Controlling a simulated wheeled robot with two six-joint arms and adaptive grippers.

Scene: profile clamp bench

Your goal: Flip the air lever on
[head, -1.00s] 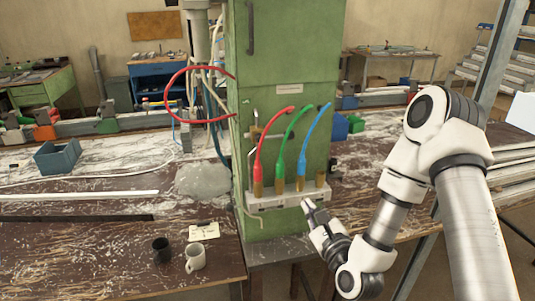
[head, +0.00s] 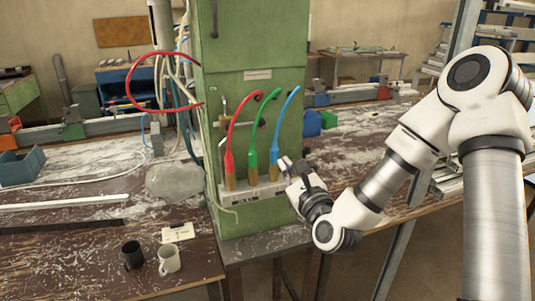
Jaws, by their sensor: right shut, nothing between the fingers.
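A green cabinet (head: 255,50) stands in the middle. A small brass-coloured fitting with a lever-like part (head: 223,122) is on its front at left; I cannot tell for sure if it is the air lever or how it is set. A pale manifold block (head: 240,191) below carries brass fittings with a red hose (head: 230,140), a green hose (head: 252,140) and a blue hose (head: 275,130). My right gripper (head: 285,164) is shut and empty at the block's right end, beside the blue hose's fitting. It hides that end; contact cannot be told. My left gripper is out of view.
A dark mug (head: 132,256), a white mug (head: 169,260) and a paper card (head: 177,232) are on the bench at lower left. A grey lump (head: 174,181) lies left of the cabinet. A looped red hose (head: 134,90) hangs at upper left.

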